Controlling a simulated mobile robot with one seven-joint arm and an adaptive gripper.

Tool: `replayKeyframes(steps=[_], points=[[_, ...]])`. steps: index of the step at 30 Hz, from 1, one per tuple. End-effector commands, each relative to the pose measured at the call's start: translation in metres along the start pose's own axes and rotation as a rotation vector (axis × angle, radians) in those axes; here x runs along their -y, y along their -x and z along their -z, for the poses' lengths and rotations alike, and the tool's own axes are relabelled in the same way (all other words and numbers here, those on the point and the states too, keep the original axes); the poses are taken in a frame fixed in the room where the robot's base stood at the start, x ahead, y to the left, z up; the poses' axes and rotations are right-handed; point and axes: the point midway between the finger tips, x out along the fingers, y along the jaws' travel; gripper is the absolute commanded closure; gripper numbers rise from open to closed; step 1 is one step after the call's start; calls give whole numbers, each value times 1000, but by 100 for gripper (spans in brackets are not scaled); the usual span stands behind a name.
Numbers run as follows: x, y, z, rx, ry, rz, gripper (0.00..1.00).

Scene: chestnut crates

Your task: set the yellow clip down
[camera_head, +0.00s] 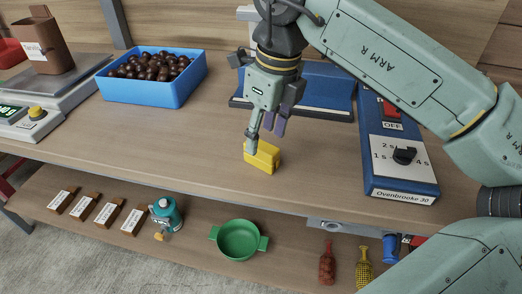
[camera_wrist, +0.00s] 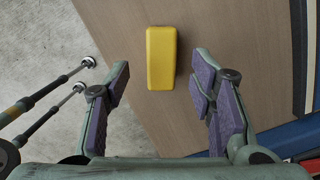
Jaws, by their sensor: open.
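The yellow clip (camera_head: 264,157) rests on the wooden worktop near its front edge. In the wrist view the yellow clip (camera_wrist: 161,58) lies beyond the fingertips, between the lines of the two fingers. My gripper (camera_head: 258,140) is just above and beside the clip in the head view. In the wrist view my gripper (camera_wrist: 162,70) is open, its purple-padded fingers wide apart with nothing between them. The clip looks apart from both fingers there.
A blue crate of chestnuts (camera_head: 152,93) stands at the back left, beside a scale (camera_head: 64,97). A blue control box (camera_head: 398,180) stands on the right. A green pot (camera_head: 239,240) and several small items are on the lower shelf. The worktop left of the clip is clear.

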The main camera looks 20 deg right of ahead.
Motion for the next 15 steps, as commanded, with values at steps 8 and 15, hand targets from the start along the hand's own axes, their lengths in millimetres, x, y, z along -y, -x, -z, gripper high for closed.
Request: replayKeyframes(steps=[8, 15], points=[[1, -29, 4, 0, 0, -3, 50], [1, -55, 3, 2, 1, -1, 50]])
